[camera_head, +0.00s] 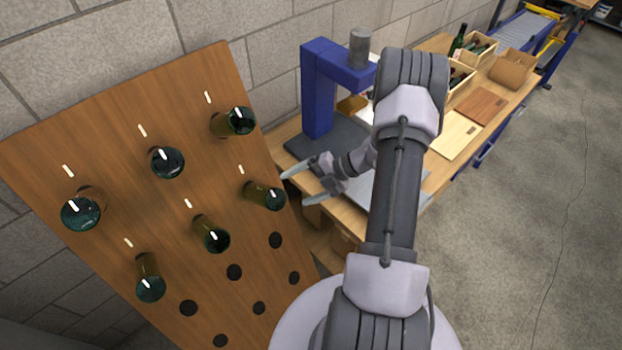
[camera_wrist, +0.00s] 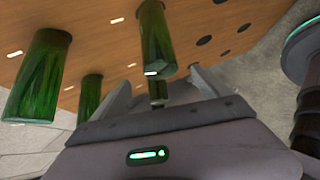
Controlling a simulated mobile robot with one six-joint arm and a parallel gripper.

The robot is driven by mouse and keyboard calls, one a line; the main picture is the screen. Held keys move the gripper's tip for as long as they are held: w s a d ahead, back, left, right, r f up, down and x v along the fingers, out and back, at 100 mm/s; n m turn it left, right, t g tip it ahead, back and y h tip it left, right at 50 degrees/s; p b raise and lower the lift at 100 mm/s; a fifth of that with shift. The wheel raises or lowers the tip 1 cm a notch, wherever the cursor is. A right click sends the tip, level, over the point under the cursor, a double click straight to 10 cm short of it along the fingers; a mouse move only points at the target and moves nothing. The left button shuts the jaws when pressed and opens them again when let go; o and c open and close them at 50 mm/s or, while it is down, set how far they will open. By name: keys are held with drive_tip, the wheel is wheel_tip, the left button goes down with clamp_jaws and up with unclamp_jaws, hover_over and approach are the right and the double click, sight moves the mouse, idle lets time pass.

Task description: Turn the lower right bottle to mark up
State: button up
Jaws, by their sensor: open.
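The lower right bottle (camera_head: 262,195) is dark green and sticks out of the wooden rack board, base outward. A short white mark shows on its base; its exact direction is hard to tell. A white line stands on the board above it. My gripper (camera_head: 296,189) is just to the right of this bottle, apart from it, with its fingers spread and pointing at it. In the wrist view the bottle (camera_wrist: 156,42) hangs in front of my gripper (camera_wrist: 158,88), with the white mark at its near end. Nothing is held between the fingers.
Several other bottles, such as the lower middle one (camera_head: 208,232) and the upper right one (camera_head: 230,122), sit close by in the board (camera_head: 110,130). Empty holes lie below. A workbench (camera_head: 430,185) with a blue press (camera_head: 318,90) stands behind my arm.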

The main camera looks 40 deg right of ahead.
drive_tip(key=v, duration=0.4)
drive_tip(key=shift+s+d+r, duration=0.15)
drive_tip(key=s+a+r+n+g+h+b, duration=0.15)
drive_tip(key=a+r+n+b, duration=0.35)
drive_tip(key=a+n, duration=0.5)
drive_tip(key=a+r+n+g+h+b, duration=0.2)
drive_tip(key=a+r+n+g+b, duration=0.15)
drive_tip(key=a+r+n, duration=0.65)
drive_tip(key=s+a+n+t+h+b, duration=0.1)
drive_tip(key=s+a+n+t+b, duration=0.1)
drive_tip(key=s+n, duration=0.4)
drive_tip(key=s+a+f+n+t+h+b, duration=0.1)
drive_tip(key=s+a+n+b, duration=0.3)
drive_tip(key=n, duration=1.3)
drive_tip(key=s+a+h, duration=0.1)
drive_tip(key=s, duration=0.2)
drive_tip(key=shift+f+t+b, duration=0.2)
drive_tip(key=shift+t+b, duration=0.2)
